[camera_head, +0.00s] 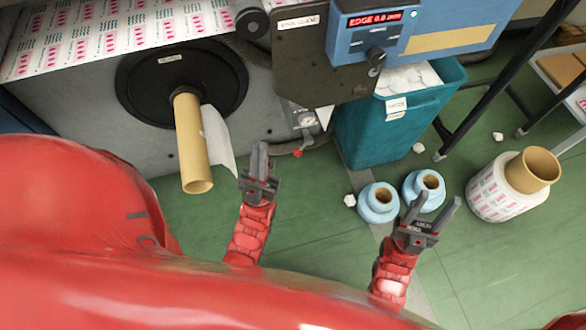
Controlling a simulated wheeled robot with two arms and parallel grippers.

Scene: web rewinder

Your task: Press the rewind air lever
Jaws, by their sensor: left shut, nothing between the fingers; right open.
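A small lever with a red tip (298,153) shows low on the machine front, beside a small round gauge (306,119); I take it to be the rewind air lever. My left gripper (259,150) is shut and empty. In the picture its fingertips lie a little left of the red tip, with a gap between them. My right gripper (434,203) is open and empty. It shows far to the right and below the lever, over the floor and near the blue rolls.
A cardboard core (191,145) sticks out from a black disc (140,85), left of my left gripper. A teal waste bin (355,140) stands right of the lever. Blue rolls (378,203) and a printed roll (490,195) lie on the green floor. A blue control box (425,20) is above.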

